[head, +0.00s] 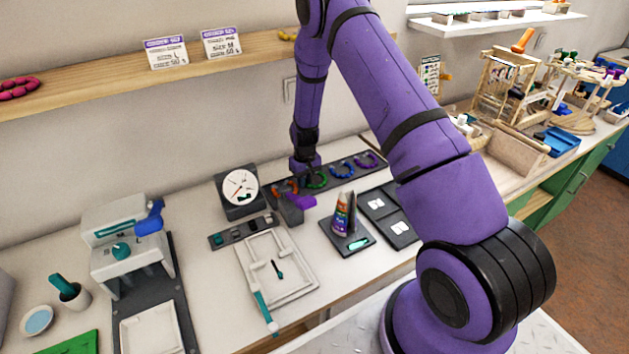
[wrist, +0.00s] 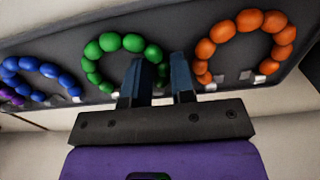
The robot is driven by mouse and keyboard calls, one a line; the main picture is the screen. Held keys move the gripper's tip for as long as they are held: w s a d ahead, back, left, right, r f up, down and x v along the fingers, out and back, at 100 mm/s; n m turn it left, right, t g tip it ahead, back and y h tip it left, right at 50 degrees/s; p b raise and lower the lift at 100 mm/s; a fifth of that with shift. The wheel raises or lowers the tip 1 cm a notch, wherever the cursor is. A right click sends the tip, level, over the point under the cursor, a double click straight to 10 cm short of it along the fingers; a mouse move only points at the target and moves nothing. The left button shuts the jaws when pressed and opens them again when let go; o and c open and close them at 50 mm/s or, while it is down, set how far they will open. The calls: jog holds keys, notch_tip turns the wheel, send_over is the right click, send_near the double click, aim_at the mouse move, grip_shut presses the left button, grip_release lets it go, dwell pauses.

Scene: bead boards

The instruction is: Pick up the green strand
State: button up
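The green strand (wrist: 100,50) is an open ring of round green beads on a dark board (wrist: 185,22). It also shows in the head view (head: 318,182), just below my gripper (head: 307,170). In the wrist view my gripper (wrist: 160,72) is open, with its two dark fingers apart at the right side of the green strand. The left finger covers part of the strand's lower right, and a few green beads show between the fingers. I cannot tell whether the fingers touch the beads.
On the same board, an orange strand (wrist: 283,35) lies right of the green one in the wrist view, close to the right finger. A blue strand (wrist: 48,71) and a purple strand (wrist: 10,97) lie left. A dial gauge (head: 240,187) stands nearby.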

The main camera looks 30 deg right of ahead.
grip_shut()
